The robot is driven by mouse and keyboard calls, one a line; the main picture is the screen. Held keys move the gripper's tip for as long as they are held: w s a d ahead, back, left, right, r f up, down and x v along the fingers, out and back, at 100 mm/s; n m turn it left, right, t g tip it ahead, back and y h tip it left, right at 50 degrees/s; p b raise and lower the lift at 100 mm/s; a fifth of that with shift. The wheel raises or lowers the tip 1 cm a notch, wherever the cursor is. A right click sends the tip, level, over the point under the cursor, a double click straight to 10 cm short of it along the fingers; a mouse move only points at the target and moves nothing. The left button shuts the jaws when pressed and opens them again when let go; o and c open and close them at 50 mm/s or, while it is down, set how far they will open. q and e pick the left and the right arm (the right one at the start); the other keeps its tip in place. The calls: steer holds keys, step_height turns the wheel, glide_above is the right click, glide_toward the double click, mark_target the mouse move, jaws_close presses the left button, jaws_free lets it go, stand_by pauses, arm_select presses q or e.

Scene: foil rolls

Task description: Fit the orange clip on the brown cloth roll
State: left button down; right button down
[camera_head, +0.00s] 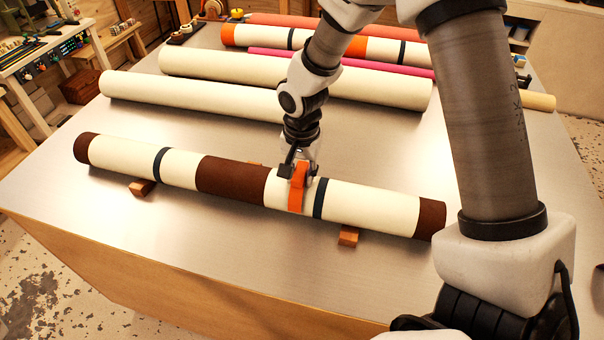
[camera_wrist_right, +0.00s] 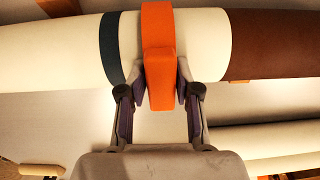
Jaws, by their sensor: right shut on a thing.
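The brown cloth roll (camera_head: 232,176) lies across the front of the table on wooden blocks. It is cream with brown ends, a brown middle and two dark bands. The orange clip (camera_head: 297,197) lies over its cream part, between the brown middle and the right-hand dark band. My right gripper (camera_head: 300,172) is above the roll, shut on the clip. In the right wrist view, the clip's orange tab (camera_wrist_right: 160,82) is between the two fingers, and its band crosses the roll (camera_wrist_right: 205,45). How far it wraps underneath is hidden. My left gripper is not in view.
Wooden blocks (camera_head: 348,236) support the roll. Behind it lie a plain cream roll (camera_head: 185,96), another cream roll (camera_head: 215,68), a pink roll (camera_head: 400,66) and an orange-banded roll (camera_head: 270,38). Bare metal tabletop (camera_head: 60,185) shows at the front left.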

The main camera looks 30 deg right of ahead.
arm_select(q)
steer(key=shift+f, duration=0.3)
arm_select(e)
steer(key=shift+s+f, duration=0.55)
steer(key=shift+f, duration=0.25)
steer(key=c, duration=1)
jaws_free()
steer(key=shift+c, duration=0.2)
steer(key=o, duration=0.5)
steer(key=shift+w+a+f, duration=0.1)
steer(key=shift+w, duration=0.1)
steer(key=shift+o, duration=0.4)
steer(key=shift+w+f+g, duration=0.25)
steer(key=shift+w+g, duration=0.05)
steer(key=shift+w, duration=0.35)
steer(key=shift+s+r, duration=0.3)
steer(key=shift+r, duration=0.1)
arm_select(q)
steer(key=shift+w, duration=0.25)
arm_select(e)
steer(key=shift+w, duration=0.1)
steer(key=shift+w, duration=0.1)
